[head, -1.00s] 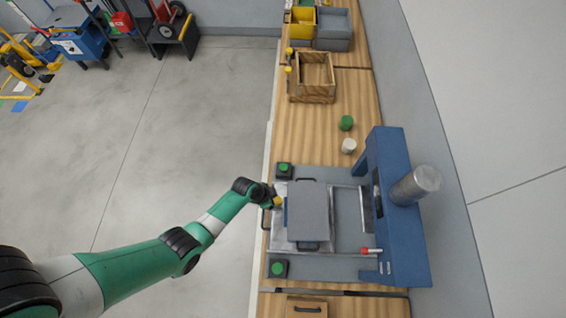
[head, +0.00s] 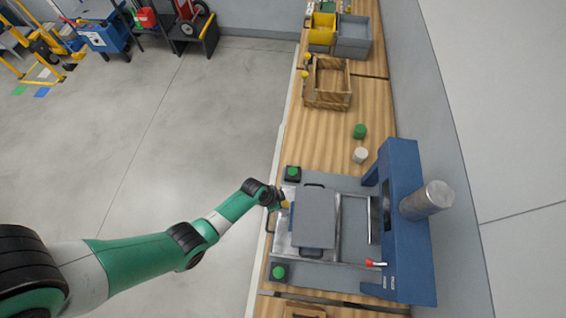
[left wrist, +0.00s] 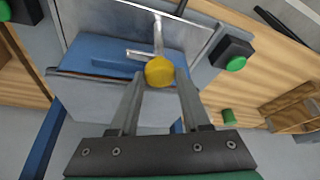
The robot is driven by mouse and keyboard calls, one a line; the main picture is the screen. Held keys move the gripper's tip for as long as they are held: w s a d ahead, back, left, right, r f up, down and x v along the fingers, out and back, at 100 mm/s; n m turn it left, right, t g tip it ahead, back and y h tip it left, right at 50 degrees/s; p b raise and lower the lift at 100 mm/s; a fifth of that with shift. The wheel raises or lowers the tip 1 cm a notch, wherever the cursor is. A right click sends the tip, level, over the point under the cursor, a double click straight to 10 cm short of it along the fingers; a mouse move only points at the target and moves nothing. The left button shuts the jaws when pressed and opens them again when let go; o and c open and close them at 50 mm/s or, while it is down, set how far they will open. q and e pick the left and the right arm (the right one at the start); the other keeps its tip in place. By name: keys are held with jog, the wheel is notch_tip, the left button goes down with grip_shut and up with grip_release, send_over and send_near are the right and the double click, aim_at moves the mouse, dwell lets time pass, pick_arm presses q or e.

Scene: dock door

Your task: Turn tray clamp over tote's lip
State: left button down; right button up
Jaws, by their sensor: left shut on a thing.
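The tote (head: 315,222) has a flat grey top and dark end handles, and it sits on a metal tray (head: 282,240) at the press. In the left wrist view, its blue side (left wrist: 105,62) is close to the tray clamp (left wrist: 158,38), a thin metal bar with a yellow knob (left wrist: 160,71). My left gripper (head: 282,200) is at the tray's left edge. In the left wrist view, its fingertips (left wrist: 160,78) are shut on the yellow knob. Whether the clamp bar lies over the tote's lip is hard to tell. My right gripper is out of view.
The blue press (head: 402,220) stands right of the tote. Green push buttons (head: 293,172) flank the tray. A green cylinder (head: 360,131), a white cylinder (head: 361,155) and a wooden crate (head: 327,83) stand farther back on the bench.

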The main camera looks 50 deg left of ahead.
pick_arm(q)
jog(key=shift+d+n+y+p, duration=0.1)
jog(key=shift+n+y+p, duration=0.3)
jog(key=shift+n, duration=0.6)
jog(key=n+y, duration=0.1)
jog(key=n, duration=0.1)
jog(key=shift+d+n, duration=0.1)
jog(key=shift+n, duration=0.2)
jog(key=n+y, duration=0.2)
jog(key=n, duration=0.3)
jog(key=shift+d+b, duration=0.15)
jog(key=shift+b, duration=0.2)
jog(key=n+g+y+p, duration=0.1)
jog(key=n, duration=0.4)
jog(key=shift+w, duration=0.1)
jog(key=shift+f+n+g+y, duration=0.1)
jog(key=shift+n+g+y, duration=0.45)
jog(key=shift+n, duration=1.05)
